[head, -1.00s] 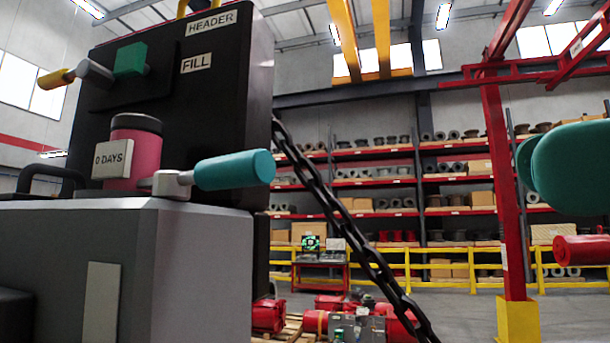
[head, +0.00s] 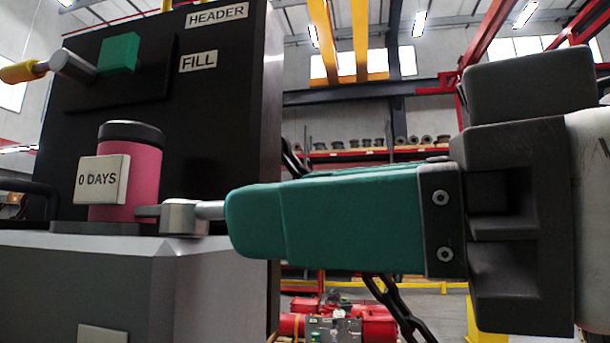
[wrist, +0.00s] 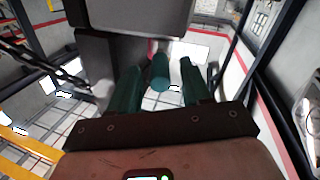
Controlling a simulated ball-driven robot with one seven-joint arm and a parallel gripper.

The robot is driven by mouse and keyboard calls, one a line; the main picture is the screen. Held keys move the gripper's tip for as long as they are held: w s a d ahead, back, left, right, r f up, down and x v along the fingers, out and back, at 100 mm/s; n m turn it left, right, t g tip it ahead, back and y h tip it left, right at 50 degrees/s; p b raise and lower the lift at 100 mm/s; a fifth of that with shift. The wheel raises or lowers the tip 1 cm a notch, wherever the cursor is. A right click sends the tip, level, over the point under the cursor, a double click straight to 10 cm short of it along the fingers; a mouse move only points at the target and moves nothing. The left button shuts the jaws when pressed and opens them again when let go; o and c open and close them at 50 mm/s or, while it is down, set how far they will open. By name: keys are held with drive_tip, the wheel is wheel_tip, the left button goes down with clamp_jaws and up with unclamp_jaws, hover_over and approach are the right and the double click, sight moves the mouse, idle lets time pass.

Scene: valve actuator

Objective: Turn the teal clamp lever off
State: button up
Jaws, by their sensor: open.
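The teal clamp lever shows in the head view by its grey metal hub and short pale stem (head: 183,217), on the grey cabinet top beside a pink cylinder. Its teal handle is hidden there behind my gripper (head: 240,222), which reaches in from the right with teal fingers. In the wrist view the handle's rounded end (wrist: 160,73) stands between the two fingers of my gripper (wrist: 160,66). The fingers are apart, one on each side of the handle, with a visible gap on both sides.
The pink cylinder (head: 125,180) with a black cap and a "0 DAYS" tag stands left of the lever hub. Above it are a yellow-handled lever (head: 22,72) and a green block (head: 118,53) on the black panel (head: 215,115). A dark chain (head: 395,310) hangs behind my gripper.

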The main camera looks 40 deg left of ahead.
drive_tip(key=shift+x, duration=1)
clamp_jaws()
